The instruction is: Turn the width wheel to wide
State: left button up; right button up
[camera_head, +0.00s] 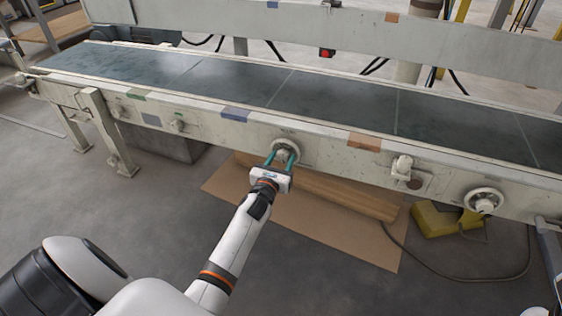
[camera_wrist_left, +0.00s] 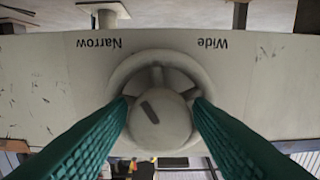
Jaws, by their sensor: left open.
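The width wheel (camera_head: 285,147) is a pale round handwheel on the conveyor's front side rail. It also shows in the left wrist view (camera_wrist_left: 118,77), which looks upside down, with a rounded hub (camera_wrist_left: 160,122) bearing a slanted dark mark. The inverted label "Narrow" (camera_wrist_left: 99,43) is upper left of the wheel there, and "Wide" (camera_wrist_left: 212,43) is upper right. My left gripper (camera_head: 281,155) is open, its green fingers on either side of the hub at the wheel. I cannot tell whether they touch it. My right gripper is not in view.
The conveyor belt (camera_head: 335,105) runs behind the rail. A second handwheel (camera_head: 484,201) and a knob (camera_head: 402,168) are farther right. Below are a cardboard sheet (camera_head: 330,235), a yellow object (camera_head: 437,220) and a cable on the floor. Floor left of my arm is clear.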

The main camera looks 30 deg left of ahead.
pick_arm(q)
jog(key=c, duration=0.7)
